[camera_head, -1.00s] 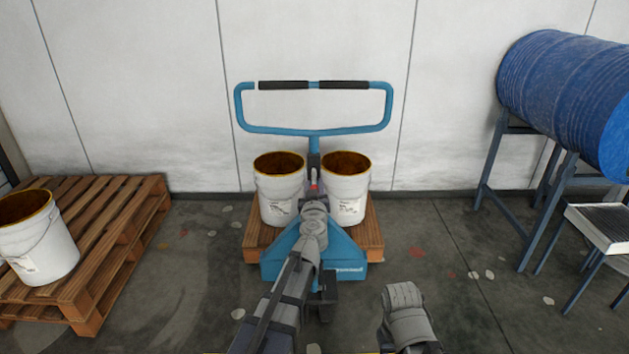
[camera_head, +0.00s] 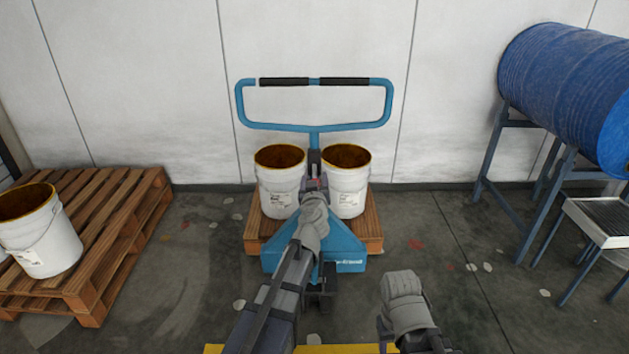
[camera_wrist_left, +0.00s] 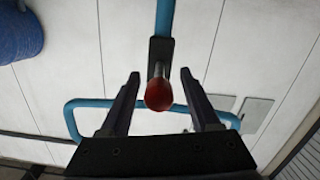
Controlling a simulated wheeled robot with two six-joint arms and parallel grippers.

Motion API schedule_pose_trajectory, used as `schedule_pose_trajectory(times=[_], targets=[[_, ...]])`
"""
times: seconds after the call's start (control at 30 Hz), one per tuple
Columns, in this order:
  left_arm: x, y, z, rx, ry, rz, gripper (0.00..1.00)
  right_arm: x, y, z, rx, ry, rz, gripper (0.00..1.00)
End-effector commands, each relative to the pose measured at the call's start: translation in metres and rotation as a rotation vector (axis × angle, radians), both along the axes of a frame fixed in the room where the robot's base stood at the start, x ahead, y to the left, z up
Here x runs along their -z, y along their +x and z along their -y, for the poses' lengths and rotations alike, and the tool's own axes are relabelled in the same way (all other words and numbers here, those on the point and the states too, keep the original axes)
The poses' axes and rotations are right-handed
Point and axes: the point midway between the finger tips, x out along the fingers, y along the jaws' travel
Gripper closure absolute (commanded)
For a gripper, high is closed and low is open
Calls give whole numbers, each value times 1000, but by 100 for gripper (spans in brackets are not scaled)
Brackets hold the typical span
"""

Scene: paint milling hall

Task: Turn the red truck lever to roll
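The blue pallet truck (camera_head: 340,248) stands against the wall with its looped handle (camera_head: 255,126) upright. The red lever knob (camera_wrist_left: 158,95) shows in the left wrist view on a short metal stem, in front of a dark plate on the blue handle shaft. My left gripper (camera_wrist_left: 158,92) is open, with one finger on each side of the red knob and gaps on both sides. In the head view my left gripper (camera_head: 315,185) reaches the shaft between two buckets and hides most of the lever. My right arm shows at the bottom right; its fingers are not clear.
Two white buckets (camera_head: 280,200) (camera_head: 347,203) stand on a wooden pallet (camera_head: 374,225) on the truck. Another bucket (camera_head: 50,248) is on a pallet (camera_head: 130,190) at left. A blue drum (camera_head: 565,90) lies on a stand at right.

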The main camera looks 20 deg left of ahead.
Motion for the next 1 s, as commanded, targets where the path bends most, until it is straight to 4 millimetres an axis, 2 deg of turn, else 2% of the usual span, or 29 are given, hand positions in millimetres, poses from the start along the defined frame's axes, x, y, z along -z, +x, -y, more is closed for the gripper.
schedule_pose_trajectory(times=[0.37,0.57,0.8,1.0], targets=[[-1,-6,2,2,0,0,36,-1,0,0,0,0,0,50],[-4,-30,7,1,0,0,36,-4,0,0,0,0,0,50],[-7,-67,18,2,-1,1,36,-7,0,0,0,0,0,50],[-8,-76,20,0,1,0,36,-8,0,0,0,0,0,50]])
